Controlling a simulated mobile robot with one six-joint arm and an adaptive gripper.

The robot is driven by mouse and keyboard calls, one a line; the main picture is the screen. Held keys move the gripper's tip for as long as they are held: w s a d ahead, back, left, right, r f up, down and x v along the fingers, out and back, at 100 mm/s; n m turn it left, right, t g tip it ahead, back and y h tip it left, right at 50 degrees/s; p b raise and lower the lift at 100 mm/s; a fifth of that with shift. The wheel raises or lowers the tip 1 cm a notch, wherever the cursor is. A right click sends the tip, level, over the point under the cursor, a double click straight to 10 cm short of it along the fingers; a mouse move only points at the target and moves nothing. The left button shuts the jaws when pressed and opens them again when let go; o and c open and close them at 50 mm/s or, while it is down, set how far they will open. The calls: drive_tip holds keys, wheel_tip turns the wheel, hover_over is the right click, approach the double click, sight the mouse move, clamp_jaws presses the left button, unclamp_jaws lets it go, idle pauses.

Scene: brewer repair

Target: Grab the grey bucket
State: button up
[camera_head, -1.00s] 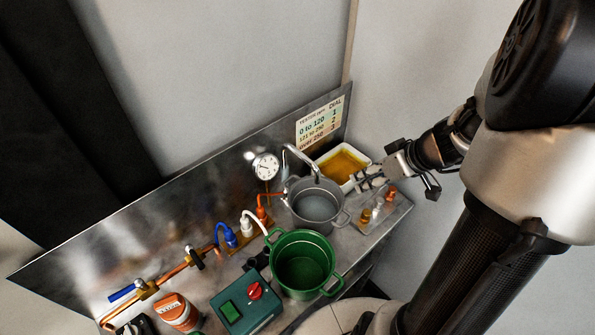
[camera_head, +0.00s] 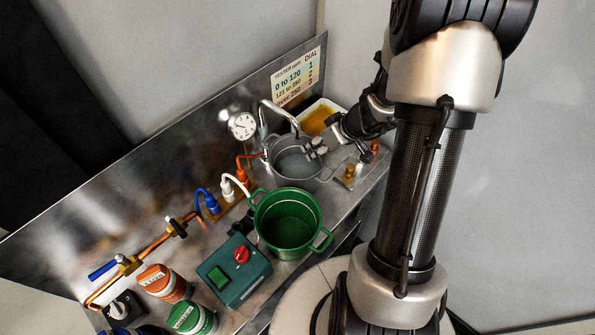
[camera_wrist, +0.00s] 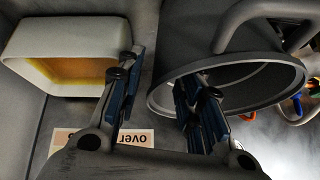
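The grey bucket (camera_head: 288,166) stands upright on the metal bench below the curved tap, behind the green bucket. My gripper (camera_head: 314,148) is at its upper right rim in the head view. In the wrist view the bucket (camera_wrist: 240,82) fills the right side. There my gripper (camera_wrist: 162,85) has its two blue-padded fingers spread apart. One finger overlaps the bucket's mouth and the other is outside, beside the white tray. The near rim lies between them, with a visible gap to the outer finger. Contact with the inner finger cannot be told.
A white tray (camera_head: 331,105) with amber contents stands behind my gripper. The tap (camera_head: 265,108) arches over the grey bucket. The green bucket (camera_head: 288,222) stands close in front. A gauge (camera_head: 243,126) is at left, and small bottles (camera_head: 350,172) stand at right.

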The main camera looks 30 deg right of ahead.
drive_tip(key=shift+w+a+f, duration=0.2)
drive_tip(key=shift+w+f, duration=0.1)
drive_tip(key=shift+f, duration=0.35)
drive_tip(key=shift+c, duration=0.4)
clamp_jaws()
drive_tip(key=shift+r, duration=0.1)
